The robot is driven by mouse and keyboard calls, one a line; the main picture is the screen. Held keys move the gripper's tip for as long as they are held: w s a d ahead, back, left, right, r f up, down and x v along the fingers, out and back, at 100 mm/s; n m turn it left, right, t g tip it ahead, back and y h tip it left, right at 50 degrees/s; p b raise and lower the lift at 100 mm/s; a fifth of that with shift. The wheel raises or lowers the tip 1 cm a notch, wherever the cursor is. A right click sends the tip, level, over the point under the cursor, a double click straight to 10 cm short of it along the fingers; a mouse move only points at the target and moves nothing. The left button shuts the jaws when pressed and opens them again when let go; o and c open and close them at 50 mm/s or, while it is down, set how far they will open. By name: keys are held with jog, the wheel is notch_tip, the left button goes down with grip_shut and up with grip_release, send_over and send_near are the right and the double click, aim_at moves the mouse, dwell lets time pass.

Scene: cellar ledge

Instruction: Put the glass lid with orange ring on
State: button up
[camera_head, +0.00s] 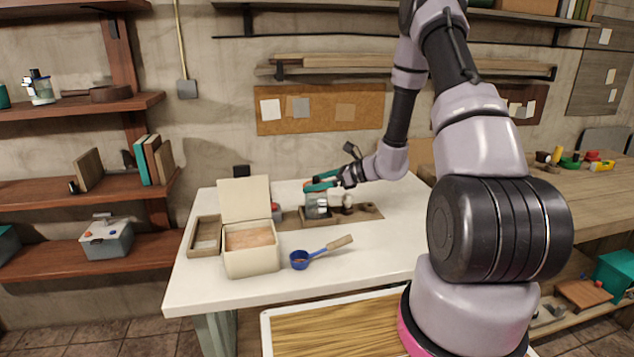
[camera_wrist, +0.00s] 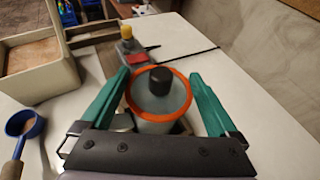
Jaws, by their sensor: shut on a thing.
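The glass lid (camera_wrist: 170,100) has an orange ring around its edge and a black knob on top. In the wrist view it lies between the teal fingers of my gripper (camera_wrist: 158,78), which is shut on it. A clear jar (camera_head: 316,208) stands in a wooden holder (camera_head: 345,217) on the white table, directly below my gripper (camera_head: 320,183) in the head view. The lid is right over the jar's mouth. The fingers hide much of the rim in the head view, so I cannot tell whether the lid touches the jar.
An open cream box (camera_head: 250,262) stands left of the jar, with a small tray beside it. A blue scoop (camera_head: 300,260) with a wooden handle lies in front. A grey and red object (camera_wrist: 130,52) stands behind the jar. The table's front right is clear.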

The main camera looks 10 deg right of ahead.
jog(key=o, duration=1.2)
jog(key=shift+f, duration=0.2)
jog(key=shift+o, duration=0.2)
jog(key=shift+r, duration=0.25)
jog(key=r+v, duration=0.1)
jog(key=v, duration=1.1)
jog(key=s+a+r+n+g+h, duration=0.2)
jog(key=s+a+r+n, duration=0.2)
jog(key=s+r+n, duration=0.3)
jog(key=s+a+r+n+g+h, duration=0.25)
jog(key=s+r+n, duration=0.2)
jog(key=r, duration=0.35)
jog(key=s+d+r+n+t+h, duration=0.2)
jog(key=s+r+n+t+h, duration=0.3)
jog(key=s+r+n, duration=0.3)
jog(key=shift+s+d+r, duration=0.3)
jog(key=shift+s+r, duration=1.4)
jog(key=shift+s, duration=0.75)
